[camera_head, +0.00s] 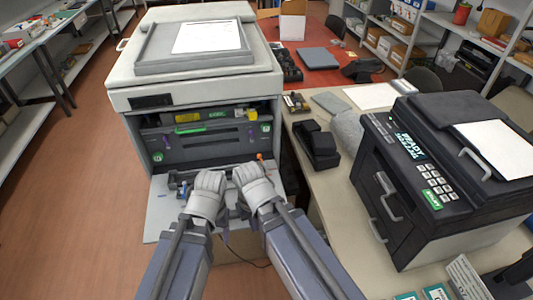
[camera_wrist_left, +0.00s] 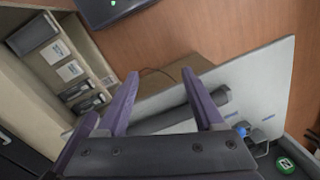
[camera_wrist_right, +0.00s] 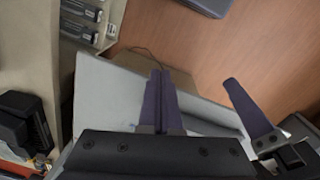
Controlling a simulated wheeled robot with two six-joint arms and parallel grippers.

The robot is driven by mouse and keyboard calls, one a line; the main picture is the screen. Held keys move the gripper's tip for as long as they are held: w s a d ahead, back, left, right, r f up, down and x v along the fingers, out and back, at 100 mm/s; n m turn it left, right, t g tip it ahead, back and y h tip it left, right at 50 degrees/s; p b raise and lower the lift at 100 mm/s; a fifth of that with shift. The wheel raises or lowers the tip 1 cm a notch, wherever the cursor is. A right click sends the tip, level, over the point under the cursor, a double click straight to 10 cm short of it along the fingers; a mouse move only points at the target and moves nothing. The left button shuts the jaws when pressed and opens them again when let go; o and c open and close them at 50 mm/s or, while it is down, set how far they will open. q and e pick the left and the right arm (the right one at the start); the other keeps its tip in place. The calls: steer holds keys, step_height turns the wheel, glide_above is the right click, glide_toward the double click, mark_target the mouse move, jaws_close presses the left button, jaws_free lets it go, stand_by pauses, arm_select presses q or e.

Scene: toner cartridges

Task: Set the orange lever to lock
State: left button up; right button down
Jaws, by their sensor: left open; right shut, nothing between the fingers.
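The orange lever (camera_head: 260,156) is a small spot at the right side of the open grey printer's (camera_head: 195,75) front bay, just beyond my right gripper (camera_head: 252,184). Its exact setting is too small to tell. Neither wrist view shows it. My left gripper (camera_head: 208,188) is over the lowered front door (camera_head: 160,212), left of the right one. In the left wrist view its purple fingers (camera_wrist_left: 160,75) are apart and empty. In the right wrist view my right gripper's fingers (camera_wrist_right: 160,75) are together with nothing between them. Both grippers' fingertips are largely hidden in the head view.
A dark roller-like bar (camera_wrist_left: 190,110) lies along the door. The desk at right holds black cartridges (camera_head: 318,145) and a dark printer (camera_head: 440,170). Shelving (camera_head: 60,45) stands at the left. The floor (camera_head: 75,180) left of the printer is clear.

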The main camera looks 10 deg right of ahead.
arm_select(q)
steer(key=o, duration=0.4)
arm_select(e)
steer(key=w+d+m+t+y, duration=0.1)
steer(key=w, duration=0.2)
steer(key=w+d+r+m+t+y, duration=0.1)
steer(key=w, duration=0.3)
steer(key=w+d+r+t+y, duration=0.1)
steer(key=w+y, duration=0.1)
steer(key=w, duration=0.2)
steer(key=shift+d+r+m+t, duration=0.1)
steer(key=shift+r+m+t, duration=0.05)
steer(key=shift+m+t, duration=0.25)
arm_select(q)
steer(key=shift+r, duration=0.1)
arm_select(e)
steer(key=w+d+r+m+t, duration=0.4)
steer(key=w+d+r+t, duration=0.2)
steer(key=w+d, duration=0.4)
steer(key=shift+d+r+m+y, duration=0.4)
steer(key=shift+d+r, duration=0.15)
steer(key=shift+d, duration=0.05)
steer(key=shift+w, duration=0.1)
